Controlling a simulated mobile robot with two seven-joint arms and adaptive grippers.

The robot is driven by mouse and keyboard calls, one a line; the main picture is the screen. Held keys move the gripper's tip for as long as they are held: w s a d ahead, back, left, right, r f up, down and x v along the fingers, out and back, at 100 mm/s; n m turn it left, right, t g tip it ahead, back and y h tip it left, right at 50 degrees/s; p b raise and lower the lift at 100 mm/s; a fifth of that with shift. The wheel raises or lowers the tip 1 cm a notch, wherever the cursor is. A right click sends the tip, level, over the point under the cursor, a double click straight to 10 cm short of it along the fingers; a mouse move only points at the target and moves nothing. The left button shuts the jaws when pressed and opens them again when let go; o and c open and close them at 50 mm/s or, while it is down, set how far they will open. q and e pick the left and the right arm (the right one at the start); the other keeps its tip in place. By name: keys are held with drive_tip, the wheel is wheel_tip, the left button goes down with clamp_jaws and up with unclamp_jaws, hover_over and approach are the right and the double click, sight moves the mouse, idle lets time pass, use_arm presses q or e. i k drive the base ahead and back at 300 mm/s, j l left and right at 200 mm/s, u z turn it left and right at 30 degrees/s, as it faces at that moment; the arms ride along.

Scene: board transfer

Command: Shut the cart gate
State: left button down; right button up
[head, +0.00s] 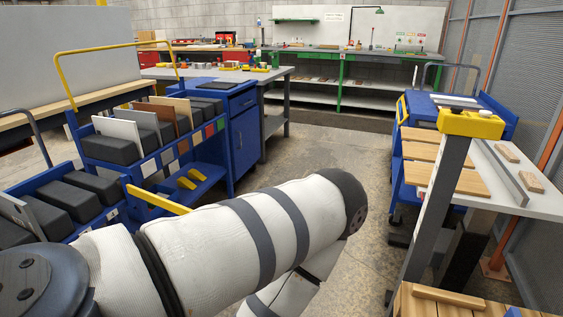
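A blue cart (177,151) stands at the left, with a tall yellow handle (62,80) and upright boards between dark grey blocks. A white board (121,131) and a brown board (158,113) show in it. A second blue section (85,224) sits nearer. A yellow bar (158,199), which may be the gate, sticks out beside the cart; its right end meets the outline of my arm. I cannot tell whether it is open or latched. My white arm crosses the lower middle and hides part of the cart. Neither gripper is in view.
A blue cabinet (243,137) stands behind the cart. At the right are a blue trolley with wooden boards (445,178) and a grey-topped stand with a yellow block (470,124). A wooden surface (450,303) is at lower right. The floor (345,150) between is clear.

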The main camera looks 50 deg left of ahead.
sight(179, 209)
drive_tip(key=i+j+u, duration=0.25)
drive_tip(key=u, duration=0.3)
drive_tip(key=i+j+u, duration=0.35)
drive_tip(key=u, duration=0.2)
drive_tip(key=i+j+u, duration=0.1)
drive_tip(key=i+u, duration=0.25)
drive_tip(key=u, duration=0.2)
drive_tip(key=i+u, duration=0.3)
drive_tip(key=u, duration=0.3)
drive_tip(key=i+l+u, duration=0.3)
drive_tip(key=u, duration=0.25)
drive_tip(key=i+l+u, duration=0.25)
drive_tip(key=u, duration=0.3)
drive_tip(key=i+l+u, duration=0.2)
drive_tip(key=l+u, duration=0.9)
drive_tip(key=i+j, duration=0.05)
